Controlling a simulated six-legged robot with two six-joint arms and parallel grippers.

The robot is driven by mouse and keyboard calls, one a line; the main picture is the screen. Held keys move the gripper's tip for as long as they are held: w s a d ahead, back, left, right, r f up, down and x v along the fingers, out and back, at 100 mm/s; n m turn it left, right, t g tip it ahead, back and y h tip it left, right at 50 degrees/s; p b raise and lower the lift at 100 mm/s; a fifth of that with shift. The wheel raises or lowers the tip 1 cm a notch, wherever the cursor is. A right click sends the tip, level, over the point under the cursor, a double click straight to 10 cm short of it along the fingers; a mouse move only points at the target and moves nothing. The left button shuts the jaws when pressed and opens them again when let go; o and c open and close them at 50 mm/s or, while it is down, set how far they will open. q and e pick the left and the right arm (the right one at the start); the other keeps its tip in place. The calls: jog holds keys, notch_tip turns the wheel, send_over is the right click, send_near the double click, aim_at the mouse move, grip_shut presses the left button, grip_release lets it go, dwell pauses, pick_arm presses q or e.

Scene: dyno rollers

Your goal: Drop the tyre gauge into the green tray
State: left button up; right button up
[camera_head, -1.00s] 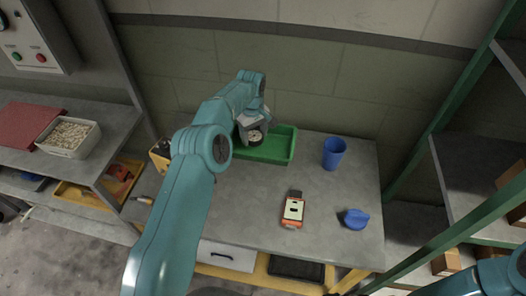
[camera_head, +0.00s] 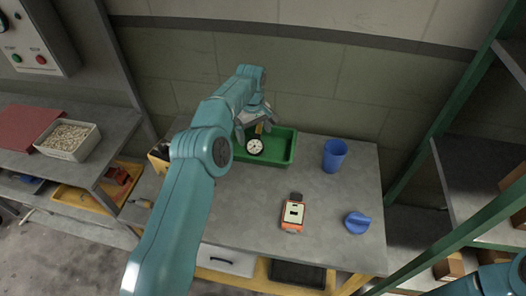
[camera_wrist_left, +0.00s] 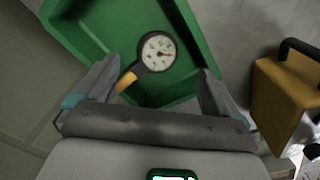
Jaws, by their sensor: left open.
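The tyre gauge (camera_head: 254,147), with a round white dial, a black rim and a yellow stem, shows within the outline of the green tray (camera_head: 288,150). In the left wrist view the gauge (camera_wrist_left: 158,52) is over the floor of the tray (camera_wrist_left: 75,27), clear of both fingers; whether it rests flat there I cannot tell. My left gripper (camera_head: 258,127) is above the tray, and in the wrist view its fingers (camera_wrist_left: 158,80) are spread apart and empty. My right gripper is out of view; only part of that arm shows at the lower right.
A blue cup (camera_head: 334,154), an orange meter (camera_head: 293,213) and a blue knob-like piece (camera_head: 357,222) stand on the grey bench (camera_head: 245,215). A yellow object (camera_wrist_left: 280,95) is beside the tray. Green shelf posts rise at the right.

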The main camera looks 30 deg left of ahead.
pick_arm(q)
notch_tip(320, 180, up, 9)
jog(key=p, duration=0.3)
jog(key=shift+f, duration=0.15)
jog(key=shift+s, duration=0.25)
